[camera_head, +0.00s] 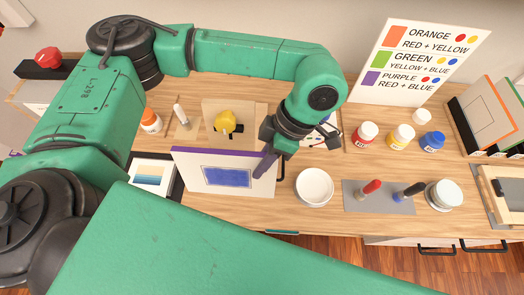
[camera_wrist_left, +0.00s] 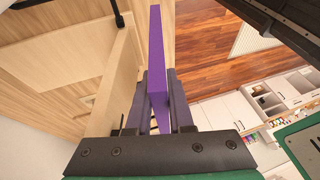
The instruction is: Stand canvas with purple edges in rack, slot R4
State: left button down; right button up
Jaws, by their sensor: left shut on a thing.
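The canvas with purple edges (camera_head: 225,178) has a white face with a blue painted rectangle. It is held upright, slightly tilted, above the table's front part in the head view. My left gripper (camera_head: 266,163) is shut on its right edge. In the left wrist view the purple edge (camera_wrist_left: 157,50) stands between the two fingers of my left gripper (camera_wrist_left: 158,105). The rack (camera_head: 470,128) is at the far right and holds canvases with orange and green edges. Its slot labels are too small to read. My right gripper is not in view.
A white bowl (camera_head: 314,187) stands just right of the canvas. Red (camera_head: 365,133), yellow (camera_head: 400,138) and blue (camera_head: 432,142) paint bottles stand before the colour chart (camera_head: 418,50). Brushes lie on a grey mat (camera_head: 378,203), with a jar (camera_head: 443,195) beside it. A wooden frame (camera_head: 502,190) lies at right.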

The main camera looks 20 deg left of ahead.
pick_arm(q)
jog(key=r, duration=0.1)
jog(key=s+r, duration=0.1)
jog(key=s+r+t+p, duration=0.1)
jog(key=shift+d, duration=0.25)
jog(key=shift+n+t+y, duration=0.3)
jog(key=shift+t, duration=0.4)
jog(key=shift+s+d+r+p, duration=0.2)
jog(key=shift+s+r+p, duration=0.15)
jog(key=shift+s+r, duration=0.45)
jog(key=shift+s+d+r+p, duration=0.15)
jog(key=shift+s+r+p, duration=0.15)
jog(key=shift+s+r, duration=0.45)
jog(key=shift+w+r, duration=0.1)
jog(key=shift+w, duration=0.1)
